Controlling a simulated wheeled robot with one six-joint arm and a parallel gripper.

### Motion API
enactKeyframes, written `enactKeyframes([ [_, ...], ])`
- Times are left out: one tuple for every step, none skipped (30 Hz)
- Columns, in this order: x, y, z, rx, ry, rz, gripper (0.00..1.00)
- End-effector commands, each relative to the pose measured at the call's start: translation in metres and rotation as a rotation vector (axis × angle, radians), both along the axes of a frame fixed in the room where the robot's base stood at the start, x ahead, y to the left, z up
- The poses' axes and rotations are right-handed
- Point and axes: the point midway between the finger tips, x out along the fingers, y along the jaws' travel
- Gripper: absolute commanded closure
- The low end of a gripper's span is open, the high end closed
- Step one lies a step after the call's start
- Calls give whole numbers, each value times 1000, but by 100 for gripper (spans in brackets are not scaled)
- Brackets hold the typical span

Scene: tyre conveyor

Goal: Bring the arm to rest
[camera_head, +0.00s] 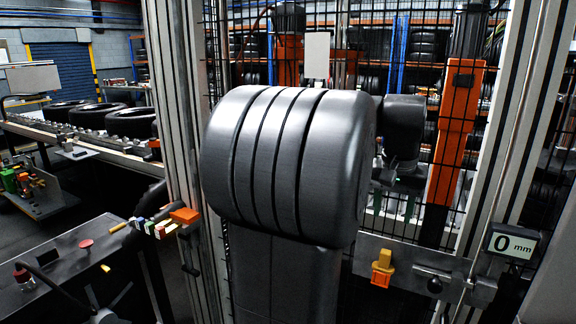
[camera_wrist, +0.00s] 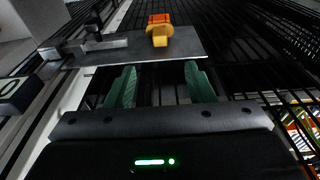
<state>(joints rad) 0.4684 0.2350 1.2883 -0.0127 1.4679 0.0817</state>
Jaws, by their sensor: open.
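My gripper (camera_wrist: 160,86) shows in the wrist view with its two green fingers spread apart. Nothing is between the fingertips. In the head view my arm fills the middle, a large dark grey rounded link with grooves. A yellow and orange piece (camera_head: 382,268) sits on a grey metal plate (camera_head: 345,262) at the lower right. The same piece shows in the wrist view (camera_wrist: 158,30), beyond the fingertips and apart from them.
Black mesh fencing and pale metal posts (camera_head: 172,130) stand close around my arm. A display (camera_head: 512,243) reading 0 mm is at the right. Tyres (camera_head: 98,113) lie on a conveyor (camera_head: 75,140) at the left. A dark control desk (camera_head: 75,270) stands at the lower left.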

Motion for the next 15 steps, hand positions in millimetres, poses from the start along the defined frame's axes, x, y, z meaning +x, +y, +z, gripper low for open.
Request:
enactKeyframes([
  [0,0,-1,1,1,0,51],
  [0,0,-3,1,1,0,51],
  [0,0,-5,2,3,0,51],
  [1,-1,-8,2,3,0,51],
  [1,-1,-11,2,3,0,51],
  [2,-1,-17,2,3,0,51],
  [2,-2,-21,3,4,0,51],
  [3,-2,-26,3,4,0,51],
  [3,-2,-34,2,6,0,51],
  [5,-3,-39,3,4,0,51],
  [5,-3,-45,2,6,0,51],
  [6,-4,-53,3,4,0,51],
  [7,-5,-59,2,6,0,51],
  [8,-5,-65,2,6,0,51],
  [9,-6,-73,2,5,0,51],
])
